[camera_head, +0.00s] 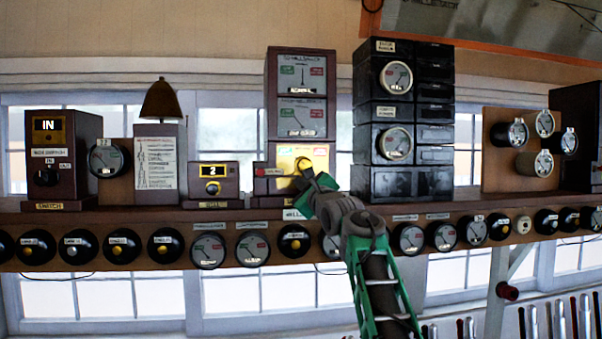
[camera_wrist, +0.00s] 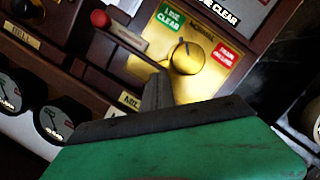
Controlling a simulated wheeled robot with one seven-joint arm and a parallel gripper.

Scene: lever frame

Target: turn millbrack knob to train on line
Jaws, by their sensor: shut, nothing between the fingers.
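The millbrack knob (camera_wrist: 187,57) is a round yellow knob on a brass plate in the wrist view. A green "line clear" label (camera_wrist: 169,20) lies to its upper left and a red label (camera_wrist: 229,54) to its right. Its dark mark points roughly up, towards the plate's top lettering. In the head view the knob (camera_head: 304,163) shows on the yellow plate at the foot of the tall wooden instrument (camera_head: 302,100). My gripper (camera_wrist: 157,88) is shut and empty, its fingers just below and left of the knob. Whether they touch it I cannot tell.
A red button (camera_wrist: 100,18) stands left of the plate. A smaller box with a yellow plate (camera_head: 212,180) is to the left on the shelf, and black dial cabinets (camera_head: 403,110) stand close on the right. Round dials line the shelf front (camera_head: 252,247) below.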

